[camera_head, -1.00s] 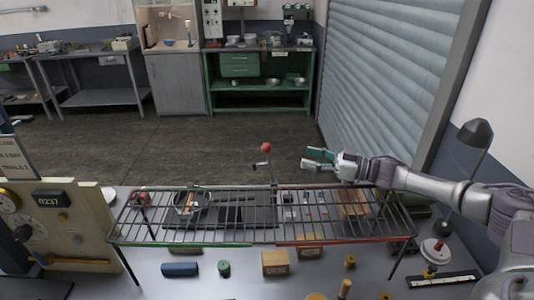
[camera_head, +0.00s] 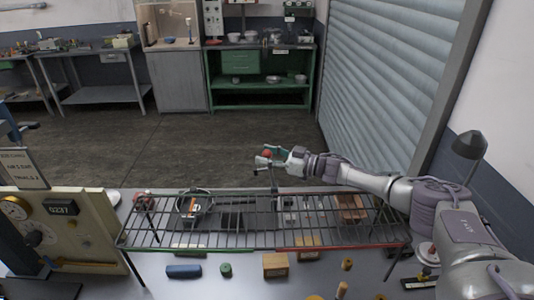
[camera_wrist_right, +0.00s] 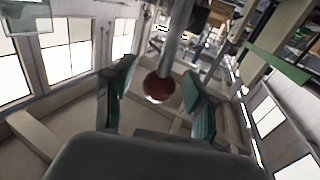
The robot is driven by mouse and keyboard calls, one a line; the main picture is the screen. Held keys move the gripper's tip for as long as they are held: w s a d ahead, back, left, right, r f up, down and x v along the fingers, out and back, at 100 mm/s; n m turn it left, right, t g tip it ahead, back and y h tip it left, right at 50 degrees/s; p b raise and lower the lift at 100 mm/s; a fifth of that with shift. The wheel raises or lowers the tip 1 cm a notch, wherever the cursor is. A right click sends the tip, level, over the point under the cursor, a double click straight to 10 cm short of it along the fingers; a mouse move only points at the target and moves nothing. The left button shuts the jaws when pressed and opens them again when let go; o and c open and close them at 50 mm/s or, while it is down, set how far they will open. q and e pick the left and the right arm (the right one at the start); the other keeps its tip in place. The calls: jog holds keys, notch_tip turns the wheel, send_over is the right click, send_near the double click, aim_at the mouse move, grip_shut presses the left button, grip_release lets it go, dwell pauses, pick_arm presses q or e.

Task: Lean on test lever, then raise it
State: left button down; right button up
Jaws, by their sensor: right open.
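The test lever shows as a red ball knob (camera_head: 267,153) behind the wire rack, near the middle of the head view. In the right wrist view the red knob (camera_wrist_right: 158,88) on its grey rod (camera_wrist_right: 179,35) sits between my two teal-padded fingers. My right gripper (camera_head: 268,158) reaches in from the right above the rack's far edge, with its fingers around the knob. In the wrist view the gripper (camera_wrist_right: 157,95) is open, with a gap on each side of the knob. The lever's base is hidden in the head view. My left gripper is not in view.
A gauge panel (camera_head: 60,235) stands at left. Blocks, including a wooden box (camera_head: 275,264), lie before the rack. A desk lamp (camera_head: 471,143) stands at right.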

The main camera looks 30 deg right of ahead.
jog(key=shift+c, duration=0.2)
grip_shut()
dwell(0.3)
